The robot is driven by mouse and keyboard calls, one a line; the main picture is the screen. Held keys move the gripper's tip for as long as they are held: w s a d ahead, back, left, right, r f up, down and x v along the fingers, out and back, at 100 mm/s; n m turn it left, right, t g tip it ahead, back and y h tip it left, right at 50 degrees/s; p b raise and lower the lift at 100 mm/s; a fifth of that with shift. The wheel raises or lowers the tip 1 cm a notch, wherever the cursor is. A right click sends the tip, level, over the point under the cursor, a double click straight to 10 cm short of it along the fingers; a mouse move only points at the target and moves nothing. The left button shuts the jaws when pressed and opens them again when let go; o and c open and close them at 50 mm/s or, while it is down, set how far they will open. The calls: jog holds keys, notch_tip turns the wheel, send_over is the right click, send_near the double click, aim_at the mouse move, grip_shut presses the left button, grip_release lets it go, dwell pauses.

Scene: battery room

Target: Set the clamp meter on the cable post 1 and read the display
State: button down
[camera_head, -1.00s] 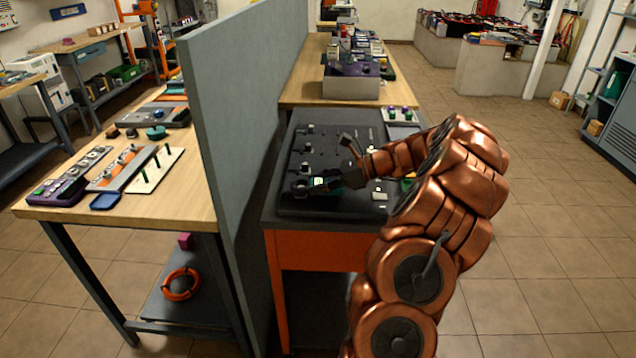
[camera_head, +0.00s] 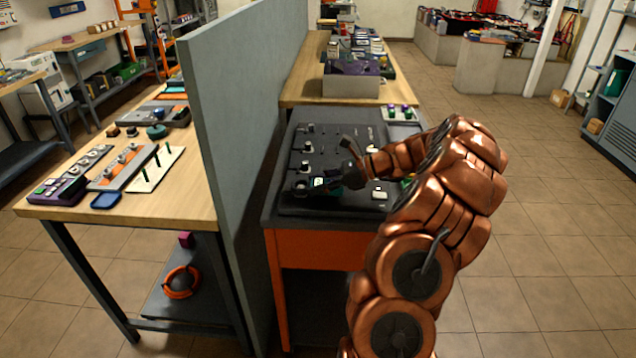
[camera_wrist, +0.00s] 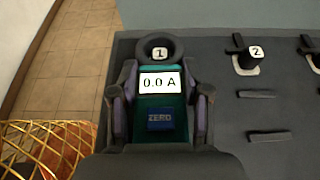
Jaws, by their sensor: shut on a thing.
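The clamp meter, with a teal body (camera_wrist: 160,103), dark ring jaw (camera_wrist: 148,46), white display and blue ZERO button, is held between the purple-grey fingers of my gripper (camera_wrist: 160,112). Its display (camera_wrist: 158,82) reads 0.0 A. In the wrist view, the label of cable post 1 (camera_wrist: 159,53) shows inside the ring, so the ring appears to be around the post; its height on the post cannot be told. In the head view my gripper (camera_head: 335,183) is at the front left of the dark board, with the ring (camera_head: 300,188) at its left.
Cable post 2 (camera_wrist: 246,60) stands right of the meter on the dark board (camera_wrist: 222,125), with another post beyond it. A grey partition (camera_head: 235,120) rises just left of the bench. A grey box (camera_head: 351,86) stands on the wooden bench behind.

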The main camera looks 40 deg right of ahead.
jog(key=shift+f, duration=0.25)
jog(key=c, duration=0.8)
grip_release()
jog(key=shift+p+v, duration=0.95)
jog(key=shift+v, duration=0.95)
jog(key=shift+p+v, duration=1.65)
jog(key=shift+v, duration=1.9)
